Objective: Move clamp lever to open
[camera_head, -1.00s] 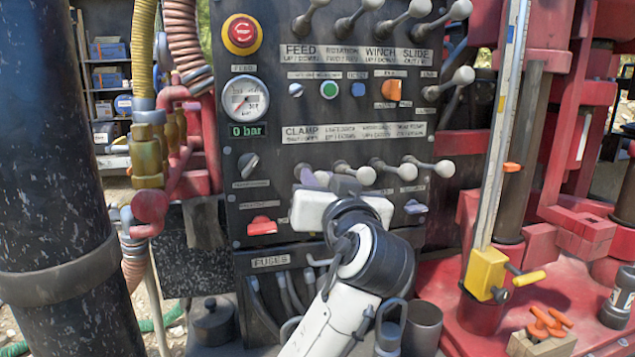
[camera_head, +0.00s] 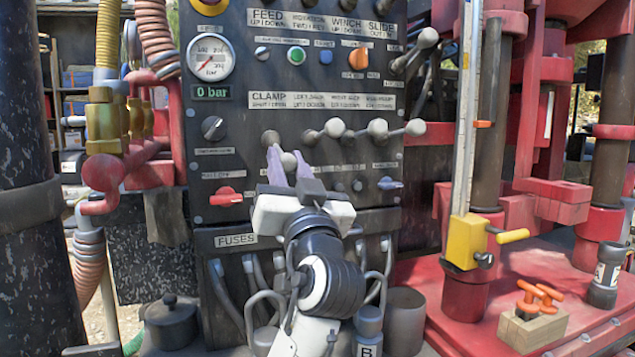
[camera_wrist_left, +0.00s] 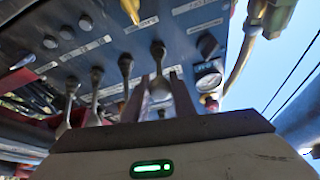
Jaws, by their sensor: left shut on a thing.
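The clamp lever (camera_head: 289,162) is the leftmost in the lower lever row, under the CLAMP label (camera_head: 268,100). Its round grey knob sits below and right of its mount, lower than the neighbouring knobs. My left gripper (camera_head: 287,154) comes up from below, with a purple finger on each side of this knob, shut on it. In the left wrist view the knob (camera_wrist_left: 160,90) also shows between the two fingers (camera_wrist_left: 162,95). The fingers partly cover the lever. My right gripper is not in view.
Neighbouring levers (camera_head: 377,128) stand close on the right with their knobs raised. A red switch (camera_head: 226,196) and a black dial (camera_head: 214,128) lie to the left. The pressure gauge (camera_head: 210,57) reads 0 bar on its display. A yellow-handled block (camera_head: 466,242) is at the right.

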